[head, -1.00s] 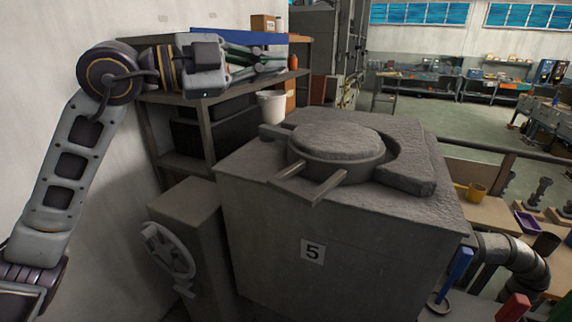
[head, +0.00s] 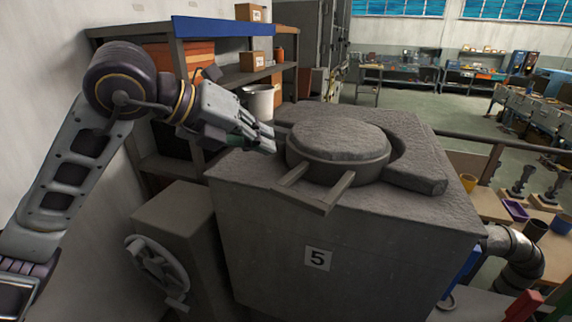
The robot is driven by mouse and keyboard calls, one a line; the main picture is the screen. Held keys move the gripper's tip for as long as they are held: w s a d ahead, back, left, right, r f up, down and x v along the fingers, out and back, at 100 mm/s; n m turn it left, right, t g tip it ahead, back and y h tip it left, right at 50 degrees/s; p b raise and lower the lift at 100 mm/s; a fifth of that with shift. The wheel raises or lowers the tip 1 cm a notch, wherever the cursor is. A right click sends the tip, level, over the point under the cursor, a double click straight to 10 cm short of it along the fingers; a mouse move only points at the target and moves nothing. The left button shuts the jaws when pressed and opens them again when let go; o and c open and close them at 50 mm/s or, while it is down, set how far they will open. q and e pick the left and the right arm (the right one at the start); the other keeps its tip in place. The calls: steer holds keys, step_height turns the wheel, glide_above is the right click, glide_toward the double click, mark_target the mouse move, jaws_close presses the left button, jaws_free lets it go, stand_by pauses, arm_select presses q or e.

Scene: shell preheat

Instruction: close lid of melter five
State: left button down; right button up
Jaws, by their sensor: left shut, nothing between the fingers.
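Melter five (head: 330,240) is a grey block with a "5" plate on its front. Its round, rough-topped lid (head: 338,140) lies on the top face, with a two-bar handle frame (head: 318,200) pointing toward me. A raised curved rim (head: 415,172) stands behind and right of the lid. From this angle I cannot tell whether the lid sits over the opening. My left gripper (head: 270,143) is shut and empty, just left of the lid near the melter's left top edge. Whether it touches anything is unclear. My right gripper is not in view.
A handwheel (head: 157,268) on a grey box stands left of the melter. A shelf with boxes and a white bucket (head: 258,100) is behind my left gripper. A railing and a bench with a pipe (head: 518,252) are on the right.

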arm_select(q)
steer(key=a+f+m, duration=0.1)
steer(key=m, duration=0.1)
steer(key=a+f+m+y, duration=0.1)
steer(key=m, duration=0.2)
steer(key=a+f+m+y, duration=0.1)
steer(key=m, duration=0.2)
steer(key=shift+s+a+f, duration=0.1)
steer(key=shift+a+f, duration=0.05)
steer(key=shift+a, duration=0.1)
